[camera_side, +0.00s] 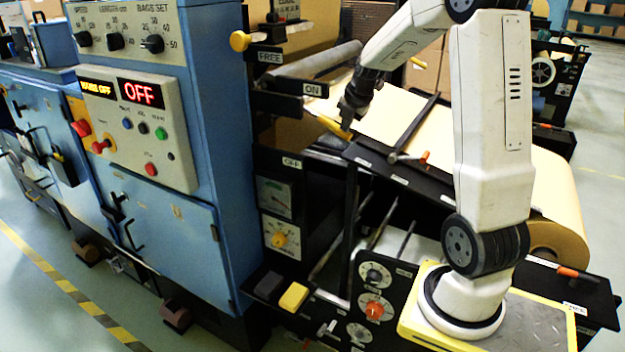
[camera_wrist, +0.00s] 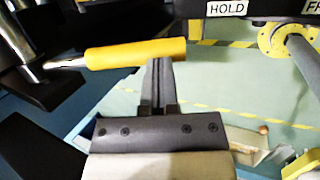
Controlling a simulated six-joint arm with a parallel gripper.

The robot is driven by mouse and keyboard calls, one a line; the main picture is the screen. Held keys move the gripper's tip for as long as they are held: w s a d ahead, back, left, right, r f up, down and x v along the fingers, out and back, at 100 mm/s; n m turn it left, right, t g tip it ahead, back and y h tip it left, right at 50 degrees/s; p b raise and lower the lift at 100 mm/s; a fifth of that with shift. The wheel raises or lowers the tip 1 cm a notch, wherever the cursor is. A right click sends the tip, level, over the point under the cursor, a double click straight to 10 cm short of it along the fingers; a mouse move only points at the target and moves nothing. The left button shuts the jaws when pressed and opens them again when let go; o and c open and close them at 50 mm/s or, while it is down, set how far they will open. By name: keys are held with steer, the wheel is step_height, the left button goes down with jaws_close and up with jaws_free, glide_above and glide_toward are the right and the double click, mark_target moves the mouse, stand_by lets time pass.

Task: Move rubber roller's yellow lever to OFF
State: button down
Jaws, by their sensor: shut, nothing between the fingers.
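The yellow lever (camera_side: 330,125) sticks out beside the black side plate in the side view, between the ON label (camera_side: 312,89) above and the OFF label (camera_side: 291,162) below. In the wrist view the yellow lever grip (camera_wrist: 130,53) lies nearly level, on a metal rod at its left end. My gripper (camera_side: 346,124) is shut and empty, close above the lever's outer end in the side view. In the wrist view my gripper (camera_wrist: 160,62) overlaps the grip near its right end; I cannot tell whether they touch.
A yellow knob (camera_side: 239,41) stands by the FREE label (camera_side: 270,57). A black bar with an orange-tipped handle (camera_side: 424,157) crosses the kraft paper (camera_side: 388,110). The blue cabinet (camera_side: 205,130) stands left. A HOLD label (camera_wrist: 226,8) and a yellow flange (camera_wrist: 275,40) show in the wrist view.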

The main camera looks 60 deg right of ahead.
steer(key=shift+f, duration=0.1)
steer(key=shift+w+f, duration=0.2)
steer(key=shift+f, duration=0.8)
steer(key=w+f, duration=0.5)
steer(key=f, duration=0.3)
steer(key=shift+w, duration=0.25)
steer(key=shift+a, duration=0.1)
steer(key=s+a+r, duration=0.1)
steer(key=s+r, duration=0.2)
steer(key=s, duration=0.3)
steer(key=s+a+r, duration=0.1)
steer(key=s+r, duration=0.2)
steer(key=s, duration=0.3)
steer(key=shift+s+a, duration=0.3)
